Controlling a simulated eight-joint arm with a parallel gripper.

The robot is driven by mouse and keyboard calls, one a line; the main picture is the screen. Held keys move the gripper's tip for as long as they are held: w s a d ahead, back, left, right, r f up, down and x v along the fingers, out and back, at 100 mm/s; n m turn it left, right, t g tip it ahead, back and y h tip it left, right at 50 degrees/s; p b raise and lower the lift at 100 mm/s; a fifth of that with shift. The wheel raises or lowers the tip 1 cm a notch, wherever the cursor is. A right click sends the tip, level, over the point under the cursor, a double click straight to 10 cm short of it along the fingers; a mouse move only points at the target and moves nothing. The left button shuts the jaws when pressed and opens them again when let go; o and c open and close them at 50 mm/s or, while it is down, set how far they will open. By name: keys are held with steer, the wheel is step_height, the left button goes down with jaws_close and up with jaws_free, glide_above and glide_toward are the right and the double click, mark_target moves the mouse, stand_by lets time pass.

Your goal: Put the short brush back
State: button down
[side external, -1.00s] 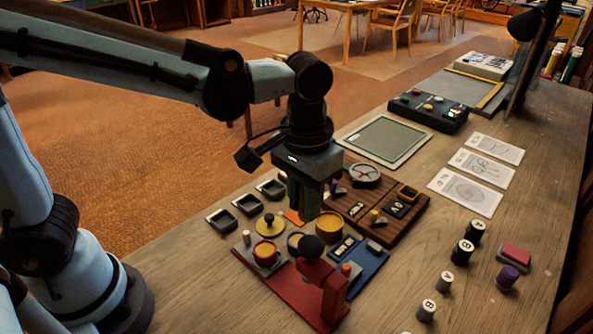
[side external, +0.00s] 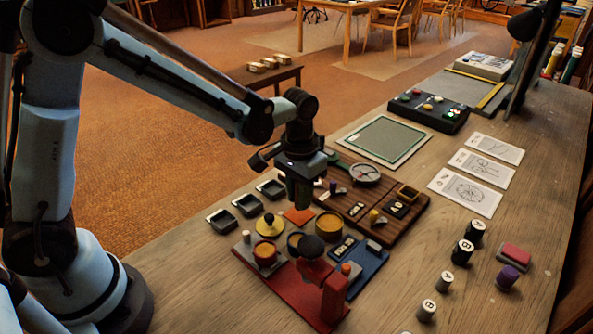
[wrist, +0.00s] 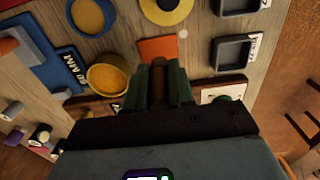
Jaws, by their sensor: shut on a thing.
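My gripper (side external: 300,192) points down over the bench, just behind an orange square (side external: 298,215). In the wrist view its green fingers (wrist: 160,72) are shut on a narrow dark brown piece (wrist: 159,76), which seems to be the short brush's handle. The rest of the brush is hidden by the fingers. The orange square (wrist: 160,48) lies just beyond the fingertips there. I cannot tell which place belongs to the brush.
A yellow cup (side external: 328,227) stands close to my gripper, right of the orange square. Small dark trays (side external: 248,204) line the left. A brown board (side external: 400,222) with a dial (side external: 365,173) lies to the right. A red stand (side external: 335,297) is in front.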

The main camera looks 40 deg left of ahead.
steer(key=shift+f, duration=0.85)
steer(key=shift+f, duration=0.2)
steer(key=c, duration=1)
jaws_free()
steer(key=shift+o, duration=0.2)
steer(key=shift+r, duration=0.15)
